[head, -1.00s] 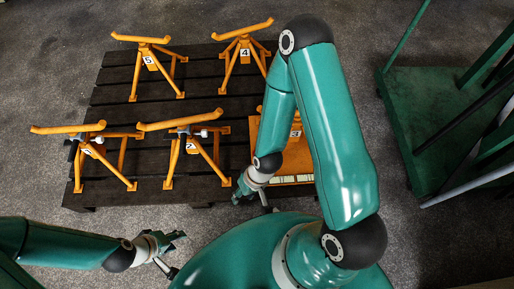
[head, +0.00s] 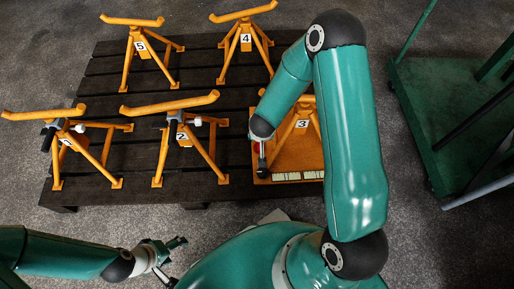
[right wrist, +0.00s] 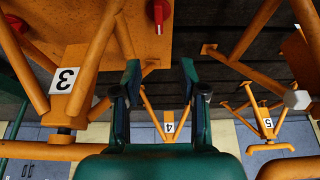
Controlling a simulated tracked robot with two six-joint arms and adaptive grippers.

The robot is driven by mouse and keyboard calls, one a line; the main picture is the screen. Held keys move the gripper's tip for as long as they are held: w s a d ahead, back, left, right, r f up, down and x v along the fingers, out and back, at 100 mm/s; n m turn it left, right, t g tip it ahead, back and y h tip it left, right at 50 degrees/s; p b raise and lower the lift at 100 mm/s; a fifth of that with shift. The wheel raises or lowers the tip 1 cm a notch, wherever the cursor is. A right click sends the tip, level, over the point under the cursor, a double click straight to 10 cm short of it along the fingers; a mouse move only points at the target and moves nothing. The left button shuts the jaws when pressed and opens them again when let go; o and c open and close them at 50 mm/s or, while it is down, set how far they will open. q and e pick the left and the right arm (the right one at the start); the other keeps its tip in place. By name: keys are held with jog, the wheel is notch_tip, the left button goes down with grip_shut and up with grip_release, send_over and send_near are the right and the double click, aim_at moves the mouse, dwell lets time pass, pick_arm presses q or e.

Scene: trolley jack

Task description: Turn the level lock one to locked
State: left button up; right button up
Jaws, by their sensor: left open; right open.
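No part in view carries a readable level lock one label. A red knob (right wrist: 160,14) stands on the orange plate (right wrist: 110,35) in the right wrist view, with a second red knob (right wrist: 15,22) at the left edge. I cannot tell which one is the level lock, or its setting. The orange plate (head: 262,174) also shows in the head view, under the stand marked 3 (head: 301,124). My right gripper (right wrist: 160,78) is open and empty by the plate, mostly hidden by its arm in the head view. My left gripper (head: 175,260) is open and empty, low at the left.
A dark slatted pallet (head: 115,192) bears several orange stands, including those marked 2 (head: 195,102), 4 (head: 243,13) and 5 (head: 132,20). Another stand (head: 45,114) is at far left. A green trolley (head: 420,110) stands right. Grey floor lies between them.

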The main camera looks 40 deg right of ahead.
jog(key=b+x, duration=0.6)
jog(key=x, duration=0.9)
jog(key=shift+s+f+b, duration=0.1)
jog(key=shift+s+b, duration=0.05)
jog(key=shift+b, duration=0.2)
jog(key=shift+w+d+f, duration=0.15)
jog(key=shift+w+f, duration=0.15)
jog(key=shift+f, duration=0.35)
